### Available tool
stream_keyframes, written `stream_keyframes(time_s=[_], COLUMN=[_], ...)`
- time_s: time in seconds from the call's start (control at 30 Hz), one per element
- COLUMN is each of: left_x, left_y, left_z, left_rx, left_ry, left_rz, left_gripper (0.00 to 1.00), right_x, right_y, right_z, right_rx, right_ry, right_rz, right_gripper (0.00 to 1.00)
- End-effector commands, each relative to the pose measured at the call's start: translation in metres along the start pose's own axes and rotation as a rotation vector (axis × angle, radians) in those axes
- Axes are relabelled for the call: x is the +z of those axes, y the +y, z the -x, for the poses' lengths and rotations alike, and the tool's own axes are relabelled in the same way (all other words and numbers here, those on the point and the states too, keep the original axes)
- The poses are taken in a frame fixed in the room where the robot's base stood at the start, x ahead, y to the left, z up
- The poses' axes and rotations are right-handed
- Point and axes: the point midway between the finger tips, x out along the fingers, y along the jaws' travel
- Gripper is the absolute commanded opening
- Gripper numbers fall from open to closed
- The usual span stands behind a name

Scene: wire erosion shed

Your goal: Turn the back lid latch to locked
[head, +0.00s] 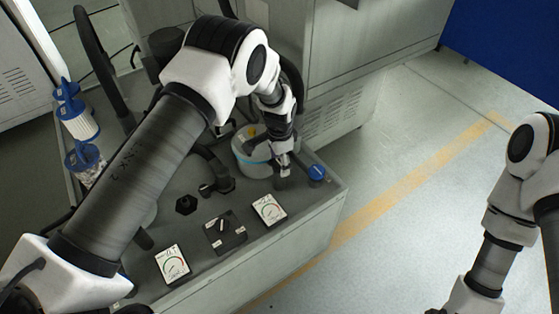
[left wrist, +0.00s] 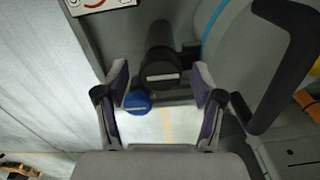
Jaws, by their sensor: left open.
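A dark round latch (left wrist: 162,75) with a pale line across its face shows in the left wrist view, between the open fingers and beyond them. It looks like the back lid latch, and the pale line lies roughly across the picture. My left gripper (left wrist: 161,98) is open, with nothing held between its fingers. In the head view the left gripper (head: 283,168) points down beside a pale round container at the machine's far right corner. It hides most of what is beneath it there. My right arm is at the right edge; its gripper is out of the picture.
A blue knob (head: 317,173) stands close to the left gripper. The pale container (head: 250,152) with a blue band is beside it; a black handle (left wrist: 290,65) shows at right. Two gauges (head: 270,209) (head: 172,264) flank a rotary switch (head: 222,227). The floor right of the machine is clear.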

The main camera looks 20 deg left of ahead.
Motion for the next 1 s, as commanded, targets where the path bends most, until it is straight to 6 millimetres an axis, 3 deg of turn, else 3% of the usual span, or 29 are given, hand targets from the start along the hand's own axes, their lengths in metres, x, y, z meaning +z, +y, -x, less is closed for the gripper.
stream_keyframes(time_s=[0.13,0.23,0.6,0.73,1.0], left_x=[-0.001,-0.001,-0.001,-0.001,-0.001], left_y=[-0.001,-0.001,-0.001,0.000,0.000], left_z=[0.005,0.021,0.107,0.118,0.120], left_rx=[-0.001,-0.003,-0.002,0.000,0.001], left_ry=[0.001,0.003,0.001,-0.001,-0.001], left_rz=[0.000,0.000,-0.001,-0.001,-0.001], left_gripper=[0.68,0.68,0.68,0.68,0.68], right_x=[0.000,0.000,0.000,0.000,0.000], right_y=[0.000,0.000,0.000,0.000,0.000], right_z=[0.000,0.001,0.000,0.000,0.000], right_rx=[0.000,0.000,0.000,0.000,0.000], right_ry=[0.000,0.000,0.000,0.000,0.000], right_rz=[0.000,0.000,0.000,0.000,0.000], right_gripper=[0.42,0.42,0.42,0.42,0.42])
